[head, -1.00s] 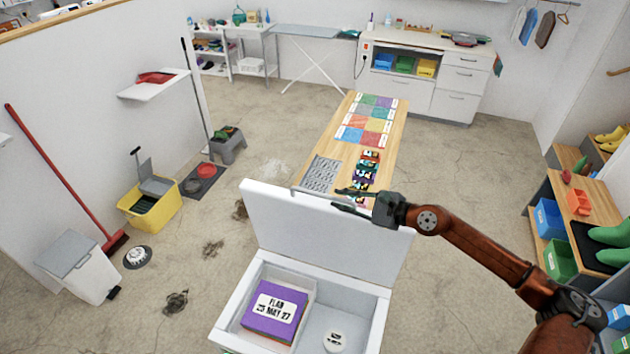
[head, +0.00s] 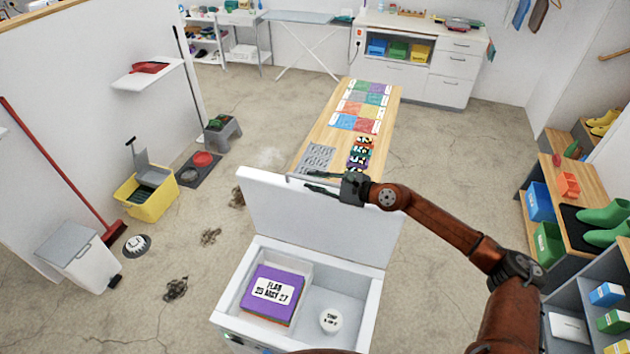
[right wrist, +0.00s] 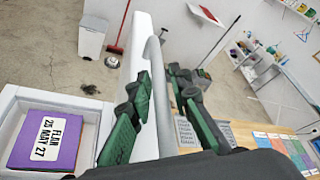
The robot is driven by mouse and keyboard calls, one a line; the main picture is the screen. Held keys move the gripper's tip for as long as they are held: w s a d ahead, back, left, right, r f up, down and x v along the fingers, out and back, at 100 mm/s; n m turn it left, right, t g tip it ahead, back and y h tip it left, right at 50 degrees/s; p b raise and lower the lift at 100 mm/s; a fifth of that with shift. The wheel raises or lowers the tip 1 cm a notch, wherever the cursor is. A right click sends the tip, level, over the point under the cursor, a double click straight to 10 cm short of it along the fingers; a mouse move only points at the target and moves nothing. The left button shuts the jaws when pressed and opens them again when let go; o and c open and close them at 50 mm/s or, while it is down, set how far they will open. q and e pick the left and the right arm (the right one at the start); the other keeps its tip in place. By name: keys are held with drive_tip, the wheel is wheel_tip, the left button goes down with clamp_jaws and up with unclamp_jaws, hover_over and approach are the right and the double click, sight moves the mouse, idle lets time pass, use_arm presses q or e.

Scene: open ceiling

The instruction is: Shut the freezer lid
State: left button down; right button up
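The white freezer (head: 231,290) stands low in front of me, and its lid (head: 315,222) is raised, nearly upright. A grey bar handle (head: 300,179) runs along the lid's top edge; it also shows in the right wrist view (right wrist: 158,95). My right gripper (head: 308,183) is at this edge, from the right, with its green fingers apart. In the right wrist view, one finger of the gripper (right wrist: 160,110) is on each side of the bar. I cannot tell whether either touches it. My left gripper is not in view.
Inside the freezer are a purple labelled box (head: 272,289) in a clear bin and a white round tub (head: 330,320). A wooden table (head: 318,136) stands just behind the lid. A white pedal bin (head: 78,255) and yellow bucket (head: 147,197) stand left, shelves (head: 570,280) right.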

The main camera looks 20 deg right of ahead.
drive_tip(key=shift+s+r, duration=0.1)
drive_tip(key=shift+s, duration=0.05)
drive_tip(key=c, duration=0.3)
clamp_jaws()
